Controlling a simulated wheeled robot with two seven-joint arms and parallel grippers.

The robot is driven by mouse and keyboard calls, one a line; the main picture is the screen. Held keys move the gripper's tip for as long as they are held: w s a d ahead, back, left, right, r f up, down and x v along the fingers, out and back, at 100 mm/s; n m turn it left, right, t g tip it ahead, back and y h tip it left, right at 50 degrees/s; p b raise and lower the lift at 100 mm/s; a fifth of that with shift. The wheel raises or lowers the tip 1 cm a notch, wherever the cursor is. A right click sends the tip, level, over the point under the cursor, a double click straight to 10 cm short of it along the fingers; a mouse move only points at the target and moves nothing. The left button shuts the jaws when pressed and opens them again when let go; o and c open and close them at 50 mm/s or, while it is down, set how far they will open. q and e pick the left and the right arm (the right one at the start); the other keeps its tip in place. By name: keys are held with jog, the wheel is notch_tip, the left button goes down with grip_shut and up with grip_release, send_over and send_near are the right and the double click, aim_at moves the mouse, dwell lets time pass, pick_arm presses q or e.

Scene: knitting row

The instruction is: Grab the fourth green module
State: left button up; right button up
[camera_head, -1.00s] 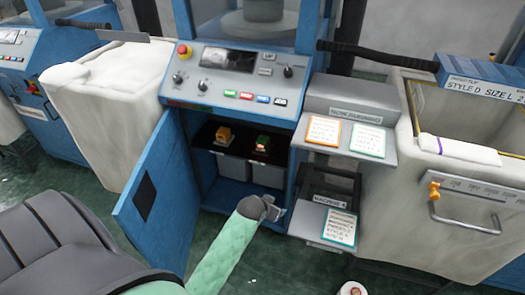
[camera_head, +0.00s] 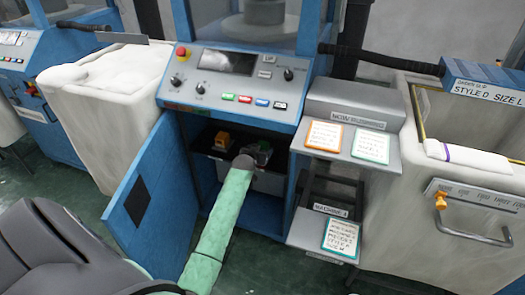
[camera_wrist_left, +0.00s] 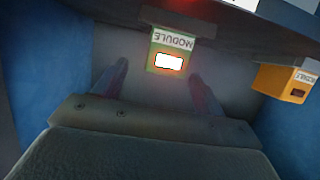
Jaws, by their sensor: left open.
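A green module (camera_wrist_left: 170,52) with a white MODULE label and a glowing red-white window shows in the left wrist view. It sits at the shelf edge inside the blue machine's cabinet. My left gripper (camera_wrist_left: 158,85) is open, with one finger on each side below the module and a gap between them and it. In the head view the left gripper (camera_head: 258,152) reaches into the open cabinet and mostly hides the green module. An orange module (camera_wrist_left: 286,82) is to its right in the wrist view and shows left of the gripper in the head view (camera_head: 222,139). My right gripper is not in view.
The cabinet's blue door (camera_head: 145,195) stands open on the left. The control panel (camera_head: 235,78) overhangs the opening. Shelves with note cards (camera_head: 342,237) stand close on the right. A white bin (camera_head: 100,100) is at the left.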

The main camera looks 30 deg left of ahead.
aim_at(262, 145)
pick_arm(q)
jog(key=shift+a+r+x, duration=0.1)
jog(key=shift+a+x, duration=0.05)
jog(key=shift+x, duration=0.9)
jog(key=shift+a+r+x, duration=0.15)
jog(key=shift+x, duration=0.95)
pick_arm(e)
jog(key=shift+s+r, duration=0.2)
jog(key=shift+r, duration=0.9)
pick_arm(q)
jog(key=c, duration=1.1)
jog(key=shift+r, duration=0.15)
